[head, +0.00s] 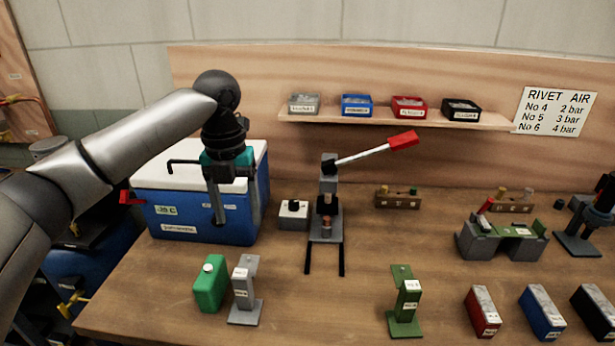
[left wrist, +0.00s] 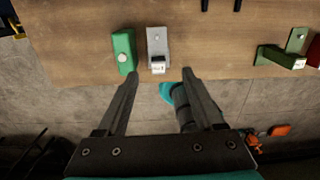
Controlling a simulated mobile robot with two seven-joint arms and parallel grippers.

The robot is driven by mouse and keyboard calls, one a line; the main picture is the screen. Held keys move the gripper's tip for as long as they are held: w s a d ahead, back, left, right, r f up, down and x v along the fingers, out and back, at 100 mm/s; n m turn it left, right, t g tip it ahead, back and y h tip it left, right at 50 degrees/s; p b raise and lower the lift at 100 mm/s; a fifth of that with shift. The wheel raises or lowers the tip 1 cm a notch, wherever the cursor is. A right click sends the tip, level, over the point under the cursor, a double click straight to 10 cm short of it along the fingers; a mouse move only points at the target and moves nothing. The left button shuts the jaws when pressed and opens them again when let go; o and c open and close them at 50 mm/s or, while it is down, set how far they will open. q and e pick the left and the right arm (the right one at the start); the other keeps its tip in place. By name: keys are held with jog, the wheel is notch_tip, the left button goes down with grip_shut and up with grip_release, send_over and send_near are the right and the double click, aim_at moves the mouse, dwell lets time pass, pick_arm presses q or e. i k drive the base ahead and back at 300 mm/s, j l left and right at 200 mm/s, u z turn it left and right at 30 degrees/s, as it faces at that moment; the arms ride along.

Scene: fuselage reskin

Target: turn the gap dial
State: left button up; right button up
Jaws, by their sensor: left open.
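A small grey box with a white top and a black knob (head: 294,210) stands left of the lever press in the head view; it may be the gap dial, but no label on it can be read. The lever press (head: 327,222) has a grey column and a raised lever with a red grip. My left gripper (head: 218,218) points down in front of the blue cooler, left of the knob box and apart from it. In the left wrist view its two fingers (left wrist: 160,74) are spread with nothing between them. My right gripper does not show.
A blue cooler (head: 200,217) with a white lid stands behind my left gripper. A green box (head: 210,284) and a grey stand (head: 244,291) are near the front edge; a green stand (head: 404,303) is farther right. A shelf (head: 480,119) holds small bins.

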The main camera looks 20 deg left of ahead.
aim_at(293, 205)
jog(key=i, duration=0.85)
